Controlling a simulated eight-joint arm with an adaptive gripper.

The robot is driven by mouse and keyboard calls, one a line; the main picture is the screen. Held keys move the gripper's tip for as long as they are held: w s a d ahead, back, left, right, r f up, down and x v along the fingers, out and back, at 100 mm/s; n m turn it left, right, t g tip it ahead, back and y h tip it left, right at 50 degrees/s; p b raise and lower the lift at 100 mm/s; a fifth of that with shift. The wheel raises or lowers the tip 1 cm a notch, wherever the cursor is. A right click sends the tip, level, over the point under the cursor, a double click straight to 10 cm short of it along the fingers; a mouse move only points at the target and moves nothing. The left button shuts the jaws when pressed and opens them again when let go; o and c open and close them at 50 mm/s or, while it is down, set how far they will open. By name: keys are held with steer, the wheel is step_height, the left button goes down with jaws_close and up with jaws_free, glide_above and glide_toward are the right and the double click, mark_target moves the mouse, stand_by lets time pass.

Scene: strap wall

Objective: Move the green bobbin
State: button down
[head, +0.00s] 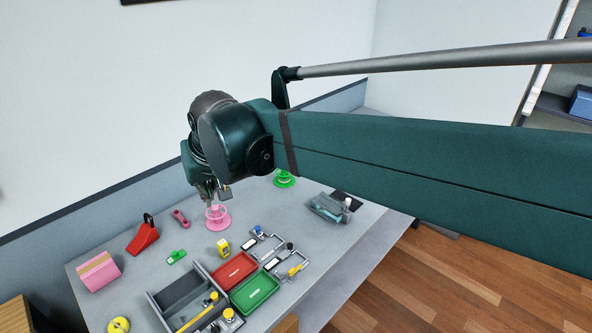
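The green bobbin (284,180) stands on the grey table near its back edge, partly hidden behind my arm. A pink bobbin (217,219) stands to its left and nearer the front. My gripper (216,197) points down just above the pink bobbin, left of the green one. Its fingers are small and partly overlap the pink bobbin in this view, so I cannot tell whether they are open or touch it.
A red tray (234,271), a green tray (255,290) and a grey divided box (165,299) fill the front. A red wedge-shaped item (143,238) and a pink block (99,272) stand at the left. A grey holder (326,209) stands at the right.

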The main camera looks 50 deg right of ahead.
steer(key=w+d+f+m+g, duration=0.2)
steer(key=w+d+m, duration=0.2)
steer(key=w+d, duration=1)
steer(key=w+d+f+m+g, duration=0.15)
steer(key=w+d+m, duration=0.25)
steer(key=w+d, duration=1)
steer(key=d+f+m, duration=0.2)
steer(key=d+f, duration=0.6)
steer(key=d, duration=0.4)
steer(key=d+f+m+g, duration=0.1)
steer(key=d+f+m, duration=0.1)
steer(key=d+f, duration=0.5)
steer(key=s+d+f+m+g, duration=0.1)
steer(key=d+f, duration=0.7)
steer(key=d, duration=0.9)
steer(key=shift+d+f+m+y, duration=0.25)
steer(key=shift+f+m+y, duration=0.15)
steer(key=shift+m, duration=0.3)
